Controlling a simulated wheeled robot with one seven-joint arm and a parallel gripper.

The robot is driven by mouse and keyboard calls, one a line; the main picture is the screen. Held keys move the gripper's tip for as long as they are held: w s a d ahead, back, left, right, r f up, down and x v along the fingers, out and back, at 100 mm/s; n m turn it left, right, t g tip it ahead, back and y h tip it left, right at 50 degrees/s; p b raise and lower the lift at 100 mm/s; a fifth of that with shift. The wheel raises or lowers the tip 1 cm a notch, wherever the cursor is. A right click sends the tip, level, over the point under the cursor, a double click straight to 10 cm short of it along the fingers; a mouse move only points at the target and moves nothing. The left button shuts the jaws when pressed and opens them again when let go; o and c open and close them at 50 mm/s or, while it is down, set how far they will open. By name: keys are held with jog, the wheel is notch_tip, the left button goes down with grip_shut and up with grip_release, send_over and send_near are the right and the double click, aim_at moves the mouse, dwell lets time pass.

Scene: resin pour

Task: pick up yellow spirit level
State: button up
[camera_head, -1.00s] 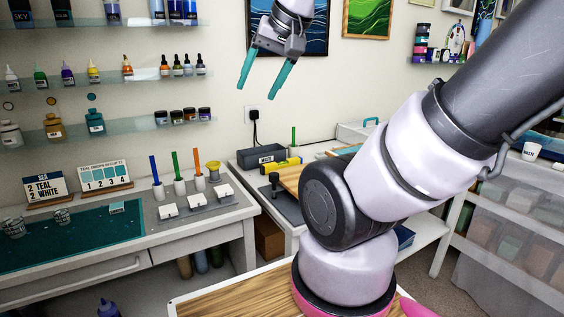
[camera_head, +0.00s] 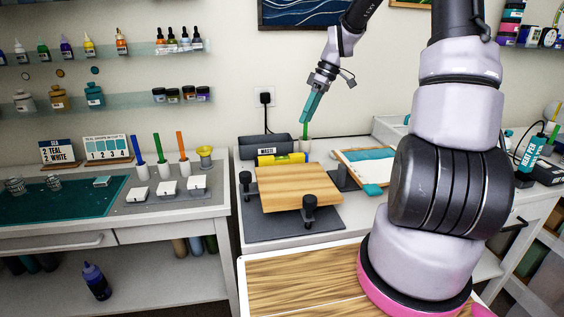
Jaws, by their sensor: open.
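The yellow spirit level (camera_head: 280,159) lies on the back bench, behind a wooden board and in front of the dark waste bin. Its long side faces me and its vial is near the middle. My gripper (camera_head: 307,120) hangs above and to the right of the level, pointing down, with teal fingers. It is seen nearly side-on, so the fingers overlap. It holds nothing that I can see. The fingertips are near a green-handled stick in a white cup (camera_head: 305,144), and I cannot tell the depth between them.
The wooden board (camera_head: 297,185) sits on a dark mat with black knobbed posts (camera_head: 309,208) around it. The waste bin (camera_head: 266,146) stands behind the level. A framed teal piece (camera_head: 368,160) lies to the right. My arm covers the right side.

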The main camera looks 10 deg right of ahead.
jog(key=w+d+f+n+y, duration=0.1)
jog(key=w+f+n+y, duration=0.3)
jog(key=f, duration=0.4)
jog(key=n+y, duration=0.3)
send_near(287, 155)
jog(key=shift+s+a+f, duration=0.2)
jog(key=shift+s+a, duration=0.35)
jog(key=shift+a, duration=0.2)
jog(key=shift+w+f, duration=0.1)
jog(key=shift+f, duration=0.1)
jog(key=x, duration=1)
jog(key=shift+w+a+f, duration=0.1)
jog(key=shift+w+a, duration=0.15)
jog(key=shift+w, duration=0.1)
grip_shut()
